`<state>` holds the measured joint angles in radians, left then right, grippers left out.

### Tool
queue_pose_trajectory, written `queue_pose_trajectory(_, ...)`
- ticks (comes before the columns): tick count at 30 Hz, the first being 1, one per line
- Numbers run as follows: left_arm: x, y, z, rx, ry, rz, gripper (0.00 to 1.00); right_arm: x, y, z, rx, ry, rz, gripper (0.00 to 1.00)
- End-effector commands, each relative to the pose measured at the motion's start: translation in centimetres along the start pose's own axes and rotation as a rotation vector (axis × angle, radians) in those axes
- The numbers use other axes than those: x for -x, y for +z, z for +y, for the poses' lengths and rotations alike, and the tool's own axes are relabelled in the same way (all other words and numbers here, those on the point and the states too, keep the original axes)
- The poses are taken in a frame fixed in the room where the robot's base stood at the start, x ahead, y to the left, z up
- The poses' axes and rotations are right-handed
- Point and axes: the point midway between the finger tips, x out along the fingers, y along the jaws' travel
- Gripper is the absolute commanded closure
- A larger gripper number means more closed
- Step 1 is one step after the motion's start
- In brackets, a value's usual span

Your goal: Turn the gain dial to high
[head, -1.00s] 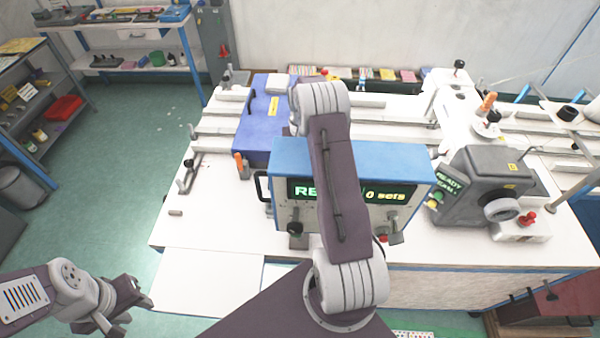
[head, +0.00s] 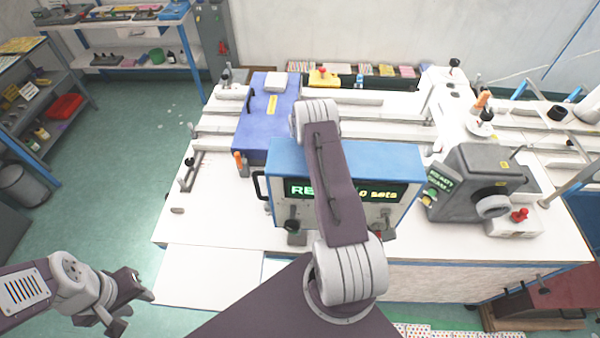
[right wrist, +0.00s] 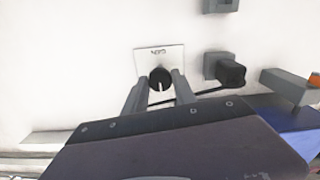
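The gain dial (right wrist: 160,79) is a round black knob with a pale pointer line, on a white plate (right wrist: 174,55) with small lettering on a pale wall, in the right wrist view. My right gripper (right wrist: 159,84) has its two grey fingers on either side of the dial, apart from each other. I cannot tell for certain whether they touch it. In the head view the dial and right gripper are hidden; my right arm crosses in front of the blue-topped console (head: 385,158). My left gripper (head: 130,303) is open and empty at lower left, off the bench.
A grey block with a black plug (right wrist: 230,71) sits beside the dial. A grey machine (head: 465,185) with a green display and a red knob (head: 519,215) stand right of the console. A blue case (head: 265,125) lies behind it. The bench's front left (head: 200,275) is bare.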

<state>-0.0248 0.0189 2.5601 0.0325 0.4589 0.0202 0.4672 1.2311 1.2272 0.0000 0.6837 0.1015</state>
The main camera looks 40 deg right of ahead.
Motion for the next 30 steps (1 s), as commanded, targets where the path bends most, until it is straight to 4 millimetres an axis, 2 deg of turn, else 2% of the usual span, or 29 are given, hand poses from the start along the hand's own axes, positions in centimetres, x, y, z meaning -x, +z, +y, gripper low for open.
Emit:
queue_pose_trajectory(5,-0.5,0.0,0.0,0.000,0.000,0.000,0.64,-0.2,-0.1,0.0,-0.024,0.000,0.002,1.00)
queue_pose_trajectory(11,-2.4,0.2,-0.1,0.000,0.000,0.000,0.64,-0.3,-0.1,0.0,-0.224,-0.001,0.003,1.00)
queue_pose_trajectory(21,-2.3,0.2,0.0,0.000,0.000,0.000,0.64,0.0,0.0,0.0,-0.267,0.000,0.001,1.00)
queue_pose_trajectory(22,-2.3,0.2,0.0,0.000,0.000,0.000,0.64,0.0,0.0,0.0,-0.267,0.000,0.001,0.59)
queue_pose_trajectory(23,-2.3,0.2,0.0,0.000,0.000,0.000,0.64,0.0,0.0,0.0,-0.267,0.000,0.001,0.51)
queue_pose_trajectory(24,-2.3,0.2,0.0,0.000,0.000,0.000,0.64,0.0,0.0,0.0,-0.267,0.000,0.001,0.46)
queue_pose_trajectory(30,-2.3,0.2,0.0,0.000,0.000,0.000,0.64,0.0,0.0,0.0,-0.266,0.000,0.001,0.46)
